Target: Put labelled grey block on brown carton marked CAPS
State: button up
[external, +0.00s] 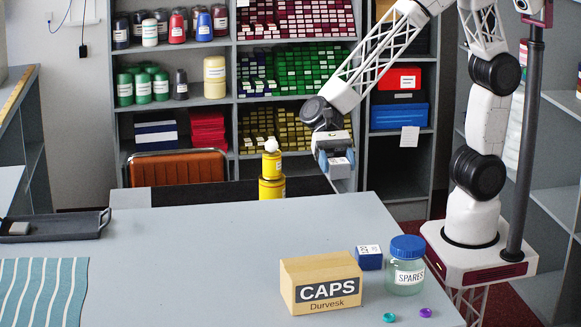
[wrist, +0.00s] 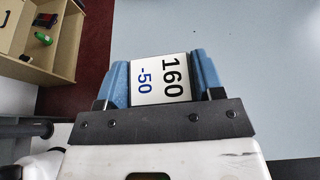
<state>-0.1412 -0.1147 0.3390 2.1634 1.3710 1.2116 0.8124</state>
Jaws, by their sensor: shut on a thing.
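My gripper (external: 338,160) is raised above the far edge of the table, with its blue fingers shut on the labelled grey block (external: 340,171). In the wrist view the block's white label (wrist: 158,80), reading "160" and "-50", sits between the two fingers; its sides are mostly hidden. The brown carton marked CAPS (external: 312,268) stands upright near the front right of the table, well apart from my gripper and nearer the camera. The carton's top is bare.
A small blue labelled block (external: 369,257) and a SPARES jar with blue lid (external: 406,272) stand right of the carton. Teal (external: 389,317) and purple (external: 425,312) caps lie in front. A dark tray (external: 70,228) and striped cloth (external: 42,290) are at left. The table's middle is clear.

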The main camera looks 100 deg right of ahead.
jog(key=w+a+r, duration=0.1)
jog(key=a+r, duration=0.1)
jog(key=a, duration=1.3)
jog(key=w+a+r, duration=0.1)
jog(key=a, duration=1.4)
jog(key=shift+a+r, duration=0.25)
jog(key=shift+r, duration=0.1)
jog(key=shift+w+a, duration=0.1)
jog(key=shift+w, duration=0.1)
send_over(321, 265)
jog(key=shift+f, duration=0.75)
jog(key=shift+f, duration=1.75)
jog(key=shift+f, duration=0.1)
jog(key=o, duration=0.9)
jog(key=shift+o, duration=0.2)
